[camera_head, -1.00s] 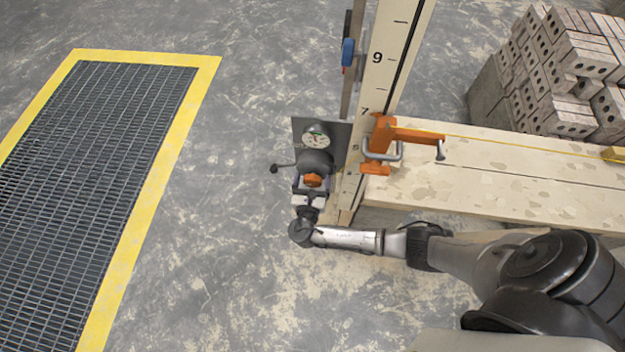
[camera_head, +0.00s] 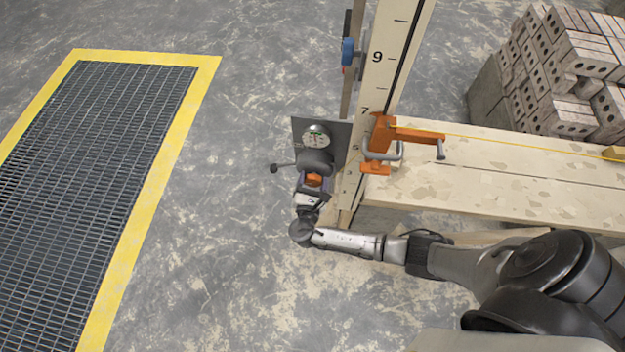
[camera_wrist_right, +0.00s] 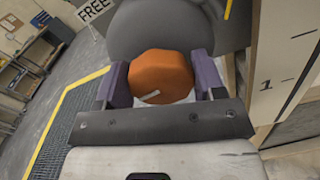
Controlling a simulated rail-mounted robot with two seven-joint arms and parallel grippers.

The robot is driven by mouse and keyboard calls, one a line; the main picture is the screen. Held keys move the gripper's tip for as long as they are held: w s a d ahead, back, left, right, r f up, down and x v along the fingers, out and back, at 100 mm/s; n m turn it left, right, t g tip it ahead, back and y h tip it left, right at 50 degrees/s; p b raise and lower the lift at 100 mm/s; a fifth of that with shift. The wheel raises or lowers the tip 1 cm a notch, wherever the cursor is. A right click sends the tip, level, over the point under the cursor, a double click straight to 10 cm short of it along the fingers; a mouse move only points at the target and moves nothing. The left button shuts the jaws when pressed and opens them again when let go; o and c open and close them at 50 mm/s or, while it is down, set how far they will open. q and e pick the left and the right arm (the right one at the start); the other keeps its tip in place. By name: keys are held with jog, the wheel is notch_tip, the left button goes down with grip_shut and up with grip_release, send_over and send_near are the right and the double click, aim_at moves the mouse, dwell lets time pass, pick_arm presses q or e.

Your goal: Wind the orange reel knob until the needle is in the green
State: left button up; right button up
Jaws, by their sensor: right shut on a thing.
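The orange reel knob (camera_head: 313,180) sits on the front of a dark grey reel (camera_head: 316,162), below a round white gauge (camera_head: 316,136) on a grey plate. The needle's position is too small to read surely. My right gripper (camera_head: 311,184) is shut on the knob. In the right wrist view the orange knob (camera_wrist_right: 161,77) lies between the two purple-grey fingers (camera_wrist_right: 162,82), with a small white mark on its face. The reel body (camera_wrist_right: 175,28) fills the area behind it. My left gripper is not in view.
An upright numbered board (camera_head: 385,65) stands just right of the reel. An orange clamp (camera_head: 383,140) holds at a wooden plank (camera_head: 500,170). Bricks (camera_head: 580,60) are stacked at the back right. A yellow-edged floor grate (camera_head: 100,150) lies left; bare floor is between.

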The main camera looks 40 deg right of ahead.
jog(key=shift+m, duration=0.4)
jog(key=o, duration=0.9)
jog(key=shift+o, duration=0.2)
jog(key=v, duration=1.4)
jog(key=shift+p, duration=0.45)
jog(key=shift+d+r, duration=0.1)
